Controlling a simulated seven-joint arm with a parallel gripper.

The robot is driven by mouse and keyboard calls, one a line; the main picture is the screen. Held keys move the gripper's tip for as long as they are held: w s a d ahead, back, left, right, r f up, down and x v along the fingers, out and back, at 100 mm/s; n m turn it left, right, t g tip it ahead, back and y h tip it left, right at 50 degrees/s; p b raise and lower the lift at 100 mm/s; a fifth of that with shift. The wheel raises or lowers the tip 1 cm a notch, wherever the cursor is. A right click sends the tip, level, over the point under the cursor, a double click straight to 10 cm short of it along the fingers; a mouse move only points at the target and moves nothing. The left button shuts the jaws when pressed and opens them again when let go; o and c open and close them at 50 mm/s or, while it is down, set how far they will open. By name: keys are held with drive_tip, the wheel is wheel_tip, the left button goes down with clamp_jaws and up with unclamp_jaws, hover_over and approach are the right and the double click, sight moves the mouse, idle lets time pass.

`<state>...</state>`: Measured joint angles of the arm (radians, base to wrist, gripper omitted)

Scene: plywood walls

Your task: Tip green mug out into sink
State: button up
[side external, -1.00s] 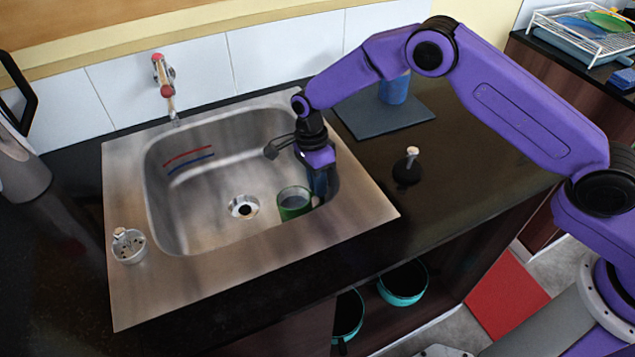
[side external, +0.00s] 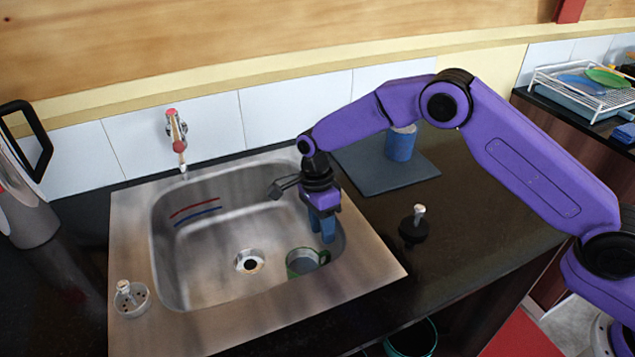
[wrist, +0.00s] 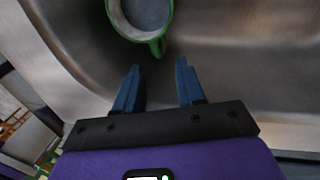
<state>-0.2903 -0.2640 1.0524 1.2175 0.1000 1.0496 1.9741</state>
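The green mug (side external: 293,271) stands in the right front part of the sink (side external: 215,285). Its rim faces up in the side view and its handle points back right, toward my gripper. In the wrist view the mug (wrist: 118,29) is at the top, cut off by the edge; its grey interior shows, and I cannot tell whether it holds liquid. My gripper (side external: 322,232) is over the right side of the sink. In the wrist view its blue fingers (wrist: 157,69) are apart and empty, with the handle just beyond the gap between the tips.
The tap (side external: 178,145) stands behind the sink. The drain hole (side external: 249,262) lies left of the mug. A blue cup (side external: 401,146) on a dark mat (side external: 366,177) and a black stopper (side external: 413,228) are to the right. A kettle (side external: 28,215) stands at the left.

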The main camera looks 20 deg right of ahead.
wheel_tip(320, 180, up, 13)
drive_tip(key=w, duration=0.2)
drive_tip(key=shift+w+a+f, duration=0.15)
drive_tip(key=s+d+r+n+t, duration=0.1)
drive_tip(key=s+d+r+n, duration=0.3)
drive_tip(key=s+n, duration=0.4)
drive_tip(key=s+d+r+n, duration=0.3)
drive_tip(key=s+d+n, duration=0.1)
drive_tip(key=s+n, duration=0.4)
drive_tip(key=s+d+f+n, duration=0.1)
drive_tip(key=s+d+n, duration=0.5)
drive_tip(key=s+d, duration=0.2)
drive_tip(key=s+d+f+n+t, duration=0.1)
drive_tip(key=s+d+n, duration=0.6)
drive_tip(key=s, duration=0.5)
drive_tip(key=shift+s+d+n+y, duration=0.3)
drive_tip(key=shift+d, duration=0.3)
